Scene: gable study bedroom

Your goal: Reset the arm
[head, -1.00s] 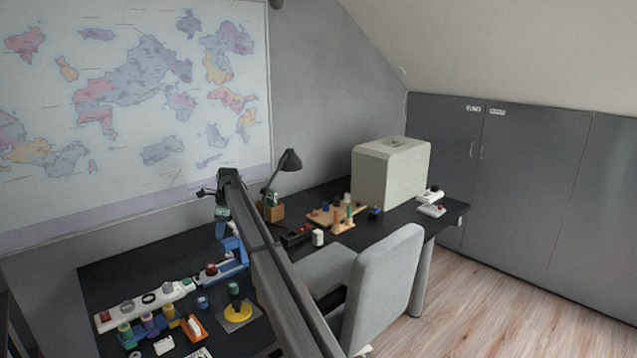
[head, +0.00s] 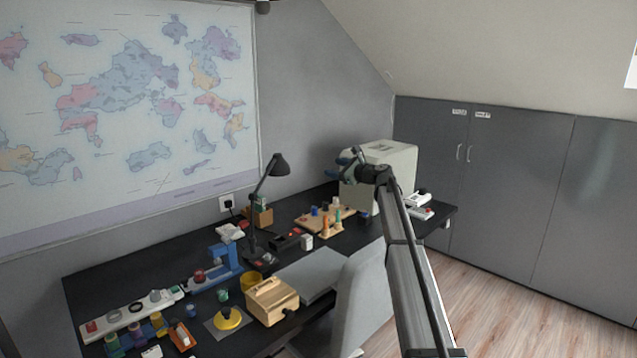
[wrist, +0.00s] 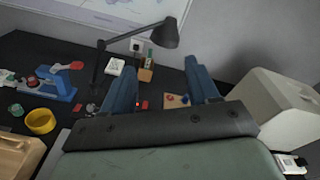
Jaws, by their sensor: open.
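My gripper (head: 346,168) is raised above the right part of the dark desk, in front of the cream box in the head view. In the wrist view my gripper (wrist: 162,95) shows two blue fingers spread apart with nothing between them. The fingers point toward the back of the desk and the wall. My arm reaches up from the lower right of the head view.
The black desk lamp (head: 277,165) stands left of my gripper. The cream box (head: 403,160) is close by. A pegboard (head: 318,222), wooden box (head: 270,300), yellow disc (head: 228,318) and blue stand (head: 222,262) are on the desk (head: 110,278). A grey chair (head: 362,290) stands in front.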

